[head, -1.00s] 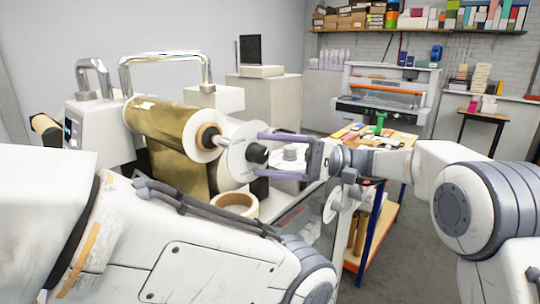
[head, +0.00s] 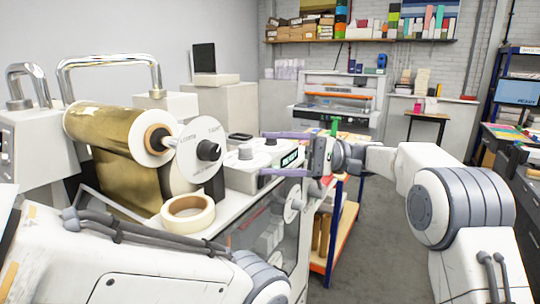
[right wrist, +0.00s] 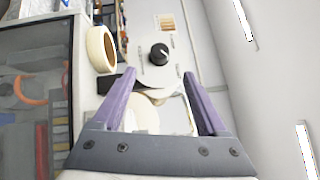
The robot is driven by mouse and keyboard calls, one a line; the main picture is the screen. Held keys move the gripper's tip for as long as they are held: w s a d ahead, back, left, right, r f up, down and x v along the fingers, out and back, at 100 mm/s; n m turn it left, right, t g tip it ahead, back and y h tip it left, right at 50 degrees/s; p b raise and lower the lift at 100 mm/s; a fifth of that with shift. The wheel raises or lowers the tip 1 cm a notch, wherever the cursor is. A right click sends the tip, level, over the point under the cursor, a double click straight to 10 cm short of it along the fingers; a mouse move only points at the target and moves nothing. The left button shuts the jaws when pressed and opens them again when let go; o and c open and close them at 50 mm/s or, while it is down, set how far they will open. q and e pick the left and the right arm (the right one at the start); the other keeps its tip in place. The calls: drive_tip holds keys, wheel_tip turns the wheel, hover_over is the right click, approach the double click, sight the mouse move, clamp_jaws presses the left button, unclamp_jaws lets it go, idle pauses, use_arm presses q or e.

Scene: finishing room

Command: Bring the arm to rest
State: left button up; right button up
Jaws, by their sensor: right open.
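My right gripper (head: 264,153) is open and empty, its two purple fingers pointing left in the head view. It stands in front of the white machine body (head: 248,172) and right of the black knob (head: 208,151) on the white disc (head: 196,143), apart from the knob. The right wrist view shows the same open gripper (right wrist: 155,88) with nothing held between its fingers. My right arm reaches in from the right of the head view. My left arm crosses the bottom left, and its gripper is out of sight.
A gold foil roll (head: 108,128) and a cream tape roll (head: 187,212) are at the left; the tape roll also shows in the right wrist view (right wrist: 102,50). A trolley (head: 341,240) stands beyond my right gripper. Grey floor (head: 385,235) is open right of it.

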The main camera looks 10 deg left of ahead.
drive_tip(key=s+d+f+m+t+h, duration=0.2)
drive_tip(key=d+f+m+t+h, duration=0.15)
drive_tip(key=f, duration=0.55)
drive_tip(key=s+d+f+m+t+h, duration=0.1)
drive_tip(key=d+f+m+t+h, duration=0.25)
drive_tip(key=f, duration=0.65)
drive_tip(key=s+d+f+n+t+h, duration=0.2)
drive_tip(key=s+d+f+h, duration=0.4)
drive_tip(key=d, duration=0.4)
drive_tip(key=s+d+f+n+t+h, duration=0.1)
drive_tip(key=s+d+f+n+h, duration=0.1)
drive_tip(key=s+d+f+h, duration=0.6)
drive_tip(key=s+a+r+n+g+y, duration=0.1)
drive_tip(key=s+a+r+n+y, duration=0.1)
drive_tip(key=s+a, duration=0.3)
drive_tip(key=s+a+r+n+g+y, duration=0.1)
drive_tip(key=s+a+r+n+y, duration=0.1)
drive_tip(key=s+a+r+n, duration=0.2)
drive_tip(key=s+a+n, duration=0.1)
drive_tip(key=s+a, duration=0.1)
drive_tip(key=s, duration=0.1)
drive_tip(key=shift+s+a+r+n, duration=0.15)
drive_tip(key=shift+r+n, duration=0.15)
drive_tip(key=shift+r, duration=0.1)
